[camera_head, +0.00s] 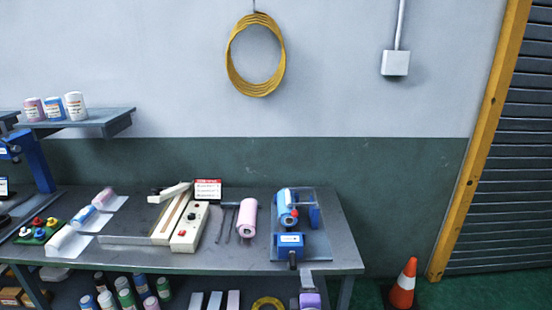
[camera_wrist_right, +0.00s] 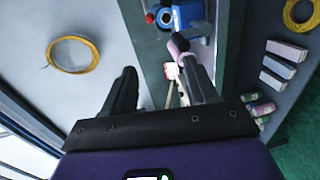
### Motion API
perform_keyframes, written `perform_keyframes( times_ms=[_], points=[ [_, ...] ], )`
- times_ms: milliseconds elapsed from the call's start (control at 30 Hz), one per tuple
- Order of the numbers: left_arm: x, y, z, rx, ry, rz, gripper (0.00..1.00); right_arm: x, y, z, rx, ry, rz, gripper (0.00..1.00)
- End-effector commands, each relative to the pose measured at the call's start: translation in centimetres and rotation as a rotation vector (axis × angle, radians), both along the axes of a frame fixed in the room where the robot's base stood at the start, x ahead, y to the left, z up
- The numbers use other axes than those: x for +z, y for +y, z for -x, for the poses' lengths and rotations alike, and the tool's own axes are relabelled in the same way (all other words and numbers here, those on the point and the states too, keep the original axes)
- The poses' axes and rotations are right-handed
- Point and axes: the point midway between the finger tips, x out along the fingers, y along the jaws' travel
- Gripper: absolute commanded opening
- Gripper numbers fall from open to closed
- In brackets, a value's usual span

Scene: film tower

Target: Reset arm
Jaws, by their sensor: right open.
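My right gripper (camera_head: 307,282) shows at the bottom of the head view, in front of the workbench's front edge, with its purple wrist below it. In the right wrist view its two dark fingers (camera_wrist_right: 160,85) are spread apart with nothing held between them. My left gripper is not in view. The grey workbench (camera_head: 345,254) carries a blue film device (camera_head: 290,240) with a blue roll, a pink roll (camera_head: 247,218) and a white sealer (camera_head: 189,227). The blue device also shows at the top of the right wrist view (camera_wrist_right: 194,22).
A lower shelf holds several bottles (camera_head: 126,299), pale boxes (camera_head: 215,300) and a yellow ring (camera_head: 268,303). A wall shelf (camera_head: 118,117) with three cans is at upper left. A yellow hose coil (camera_head: 232,65) hangs on the wall. An orange cone (camera_head: 403,285) stands right of the bench.

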Motion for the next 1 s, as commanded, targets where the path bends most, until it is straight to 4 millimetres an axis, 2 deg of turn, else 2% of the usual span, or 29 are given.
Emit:
perform_keyframes(
  times_ms=[33,267,467,567,600,733,800,900,1000],
  points=[
    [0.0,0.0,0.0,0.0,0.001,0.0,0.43,-1.7,-0.5,0.3,-0.01,0.047,-0.04,0.58],
    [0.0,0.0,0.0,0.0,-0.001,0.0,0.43,-8.6,-1.9,2.2,-0.065,0.247,-0.265,0.58],
    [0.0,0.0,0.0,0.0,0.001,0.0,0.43,-15.9,-3.2,5.9,-0.185,0.478,-0.526,0.58],
    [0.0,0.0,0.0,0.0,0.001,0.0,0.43,-20.5,-3.9,9.2,-0.307,0.636,-0.708,0.58],
    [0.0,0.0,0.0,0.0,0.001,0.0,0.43,-22.4,-4.1,11.0,-0.373,0.709,-0.792,0.58],
    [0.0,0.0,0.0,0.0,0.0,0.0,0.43,-27.6,-4.1,17.4,-0.632,0.933,-1.066,0.58],
    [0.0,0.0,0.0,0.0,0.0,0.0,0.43,-29.4,-3.7,20.8,-0.784,1.036,-1.195,0.58],
    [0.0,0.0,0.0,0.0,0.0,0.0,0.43,-30.9,-2.9,24.9,-0.987,1.148,-1.337,0.58],
    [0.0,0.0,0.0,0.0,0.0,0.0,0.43,-31.5,-2.2,27.8,-1.145,1.223,-1.428,0.58]
  ],
)
